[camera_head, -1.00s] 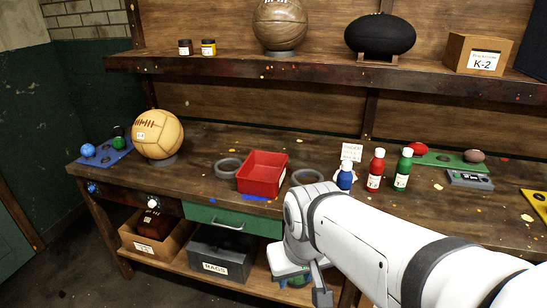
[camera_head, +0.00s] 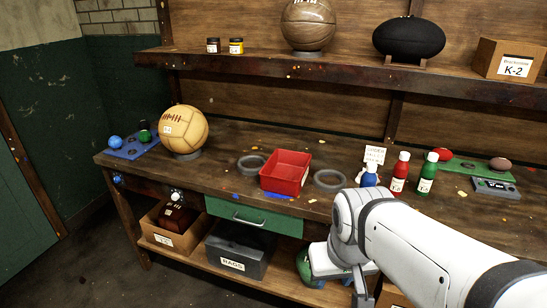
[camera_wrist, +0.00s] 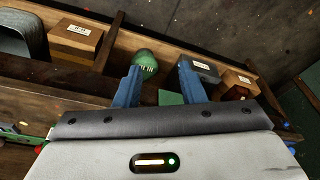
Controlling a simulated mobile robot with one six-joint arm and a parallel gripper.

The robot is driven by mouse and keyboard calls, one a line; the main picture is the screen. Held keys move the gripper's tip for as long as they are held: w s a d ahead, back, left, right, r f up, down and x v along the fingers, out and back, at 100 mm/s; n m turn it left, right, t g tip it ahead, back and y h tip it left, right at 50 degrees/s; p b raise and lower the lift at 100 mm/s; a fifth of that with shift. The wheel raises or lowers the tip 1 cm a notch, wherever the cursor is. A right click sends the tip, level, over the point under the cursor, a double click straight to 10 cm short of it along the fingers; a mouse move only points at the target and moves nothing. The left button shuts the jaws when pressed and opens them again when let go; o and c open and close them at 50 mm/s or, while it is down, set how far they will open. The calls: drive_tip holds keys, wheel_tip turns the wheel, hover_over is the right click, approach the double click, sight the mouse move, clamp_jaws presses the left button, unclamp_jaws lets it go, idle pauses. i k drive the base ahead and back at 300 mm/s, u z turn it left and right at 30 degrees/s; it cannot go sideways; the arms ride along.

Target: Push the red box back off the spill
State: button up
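The red box (camera_head: 286,172) is an open tray on the workbench top, near its front edge. The blue spill (camera_head: 278,196) shows as a thin patch along the box's front base; the box hides any part underneath. My gripper (camera_head: 355,285) hangs low in front of the bench, right of the box and below the bench top. The wrist view shows its two blue fingers (camera_wrist: 160,85) spread apart with nothing held. The box is not visible in the wrist view.
Grey rings (camera_head: 252,165) and (camera_head: 329,180) flank the box closely. Blue, red and green bottles (camera_head: 398,175) stand to the right, a tan ball (camera_head: 182,131) to the left. A green drawer (camera_head: 253,216) lies below. A green ball (camera_wrist: 145,60) rests on the lower shelf.

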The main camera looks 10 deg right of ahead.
sight(285, 172)
drive_tip(key=u, duration=0.05)
drive_tip(key=k, duration=0.5)
drive_tip(key=z, duration=0.35)
drive_tip(key=i, duration=1.55)
drive_tip(key=u, duration=0.65)
